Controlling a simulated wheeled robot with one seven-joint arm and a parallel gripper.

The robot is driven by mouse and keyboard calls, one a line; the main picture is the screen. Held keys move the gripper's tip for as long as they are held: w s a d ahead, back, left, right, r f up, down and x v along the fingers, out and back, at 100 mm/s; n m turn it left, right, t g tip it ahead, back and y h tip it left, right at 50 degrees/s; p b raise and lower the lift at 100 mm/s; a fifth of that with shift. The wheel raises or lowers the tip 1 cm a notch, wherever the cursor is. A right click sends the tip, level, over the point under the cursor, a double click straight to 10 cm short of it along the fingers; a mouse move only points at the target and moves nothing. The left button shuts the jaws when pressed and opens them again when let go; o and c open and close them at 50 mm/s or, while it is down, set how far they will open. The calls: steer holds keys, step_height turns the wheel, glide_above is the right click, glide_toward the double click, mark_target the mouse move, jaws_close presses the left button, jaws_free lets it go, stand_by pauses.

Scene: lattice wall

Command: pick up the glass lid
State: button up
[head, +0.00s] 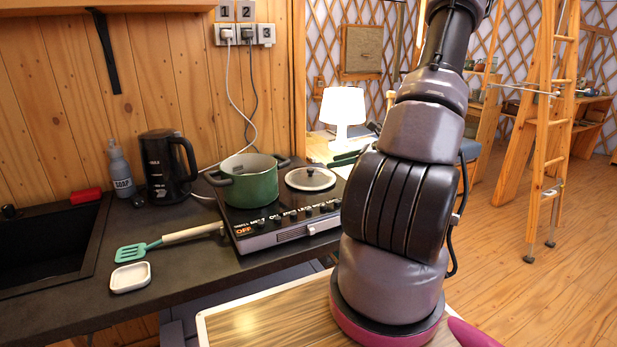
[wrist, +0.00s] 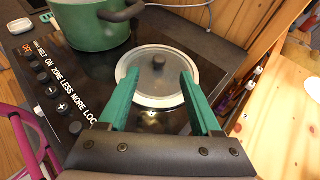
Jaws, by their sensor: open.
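The glass lid (head: 310,179) lies flat on the right part of the black cooktop, with a pale rim and a dark knob in its middle. It also shows in the wrist view (wrist: 157,88), seen from above. My gripper (wrist: 156,82) is open, with its two teal fingers apart on either side of the lid's near part in that view. The knob (wrist: 158,62) shows between and just beyond the fingertips. Nothing is held, and I cannot tell how high the fingers are above the lid. In the head view the gripper is hidden behind my arm.
A green pot (head: 250,180) stands on the cooktop (head: 275,222) just left of the lid. A black kettle (head: 167,166), a soap bottle (head: 121,172), a teal spatula (head: 140,250) and a small white dish (head: 130,277) are on the counter. A white lamp (head: 343,108) stands behind.

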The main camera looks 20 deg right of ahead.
mark_target(312, 169)
steer(key=x, duration=0.5)
steer(key=shift+w+f, duration=0.1)
steer(key=shift+f, duration=0.05)
steer(key=x, duration=0.5)
steer(key=shift+f, duration=0.25)
jaws_close()
